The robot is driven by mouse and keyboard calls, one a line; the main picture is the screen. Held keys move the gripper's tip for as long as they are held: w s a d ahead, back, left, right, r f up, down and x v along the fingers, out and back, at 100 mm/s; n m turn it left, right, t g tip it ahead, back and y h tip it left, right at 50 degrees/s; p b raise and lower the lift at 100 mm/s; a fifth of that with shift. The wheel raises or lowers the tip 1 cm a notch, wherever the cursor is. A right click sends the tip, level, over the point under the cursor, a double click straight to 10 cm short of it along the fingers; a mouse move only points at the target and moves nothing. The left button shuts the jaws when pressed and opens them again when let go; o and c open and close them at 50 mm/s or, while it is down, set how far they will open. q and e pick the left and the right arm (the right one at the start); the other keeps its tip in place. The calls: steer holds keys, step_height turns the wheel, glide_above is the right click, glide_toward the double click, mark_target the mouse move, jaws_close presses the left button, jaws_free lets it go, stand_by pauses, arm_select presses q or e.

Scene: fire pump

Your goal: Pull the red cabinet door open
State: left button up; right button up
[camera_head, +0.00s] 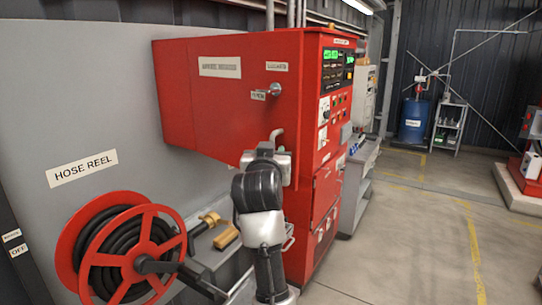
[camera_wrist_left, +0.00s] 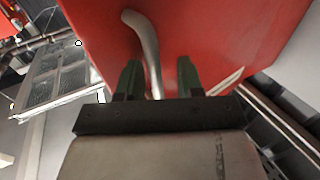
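The red cabinet (camera_head: 215,107) stands in the middle of the head view, its broad labelled face turned towards me. A bent grey handle (camera_head: 277,134) is on this face, low and near the right edge. In the left wrist view the handle (camera_wrist_left: 147,42) runs down between the fingers of my left gripper (camera_wrist_left: 158,80). The fingers are apart, with a visible gap on each side of the handle. In the head view my left wrist hides the lower handle and the fingertips. I cannot tell whether the door is ajar. My right gripper is not in view.
A small metal knob (camera_head: 275,89) sits above the handle. A red hose reel (camera_head: 127,250) and brass fittings (camera_head: 226,237) are at lower left. A grey panel (camera_head: 75,110) stands behind the reel. The floor (camera_head: 410,235) at right is open.

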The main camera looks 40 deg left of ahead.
arm_select(q)
steer(key=shift+d, duration=0.1)
steer(key=b+v, duration=0.3)
steer(key=v, duration=0.7)
steer(key=shift+s+d, duration=0.15)
steer(key=shift+s, duration=0.2)
steer(key=shift+f, duration=0.1)
